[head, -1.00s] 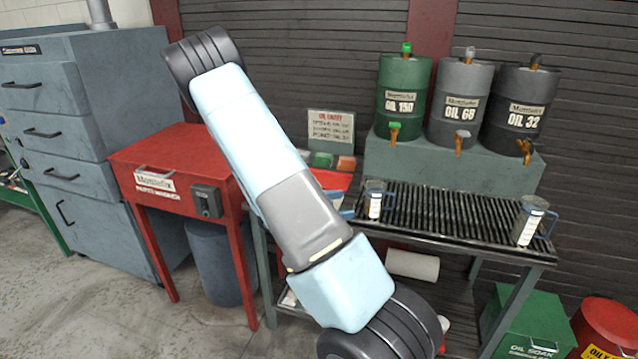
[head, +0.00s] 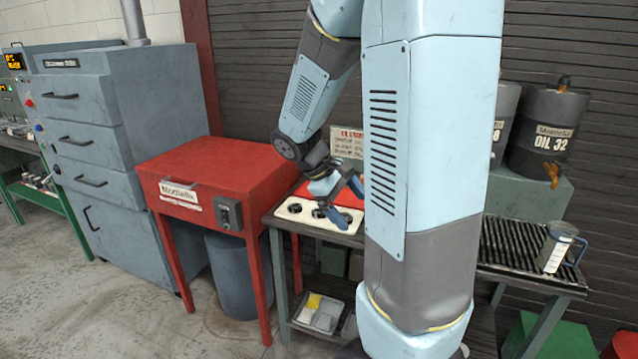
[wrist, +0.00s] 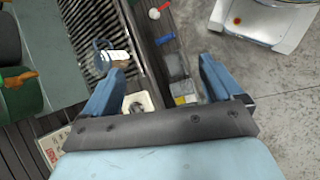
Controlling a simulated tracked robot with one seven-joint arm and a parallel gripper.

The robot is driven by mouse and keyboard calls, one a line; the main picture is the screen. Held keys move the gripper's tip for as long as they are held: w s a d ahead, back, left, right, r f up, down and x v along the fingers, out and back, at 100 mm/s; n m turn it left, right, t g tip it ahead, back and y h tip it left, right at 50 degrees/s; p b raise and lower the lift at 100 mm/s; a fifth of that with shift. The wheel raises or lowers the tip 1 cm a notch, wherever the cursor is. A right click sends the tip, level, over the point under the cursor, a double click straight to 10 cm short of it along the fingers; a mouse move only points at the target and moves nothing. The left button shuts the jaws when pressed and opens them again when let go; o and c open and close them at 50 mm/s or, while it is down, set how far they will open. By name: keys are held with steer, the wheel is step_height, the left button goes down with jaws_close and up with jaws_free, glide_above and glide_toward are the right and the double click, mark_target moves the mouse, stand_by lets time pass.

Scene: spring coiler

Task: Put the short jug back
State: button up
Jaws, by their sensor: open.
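In the wrist view, the open blue fingers of my gripper (wrist: 162,68) point toward the bench. A clear jug with a blue handle (wrist: 103,60) stands on the ribbed grate beyond the left finger; it looks like the shorter jug, and my arm hides it in the head view. Another, taller-looking jug (head: 556,250) with a white label and blue handle stands at the right end of the grate (head: 505,245).
A red cabinet (head: 215,165) stands left of the bench. Oil drums, including the OIL 32 drum (head: 545,130), stand on a raised block behind the grate. A sign (head: 347,142) stands behind the tray. A bin with a yellow item (head: 318,312) sits on the lower shelf.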

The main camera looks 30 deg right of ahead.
steer(key=s+a+r+m+t+y, duration=0.4)
steer(key=s+a+r+t+y, duration=0.2)
steer(key=s+a+r, duration=0.5)
step_height(320, 180, up, 3)
steer(key=a+t, duration=0.2)
steer(key=shift+a+r+m+t, duration=0.15)
steer(key=shift+a+m+t, duration=0.15)
steer(key=shift+a+m, duration=0.1)
steer(key=shift+d, duration=0.1)
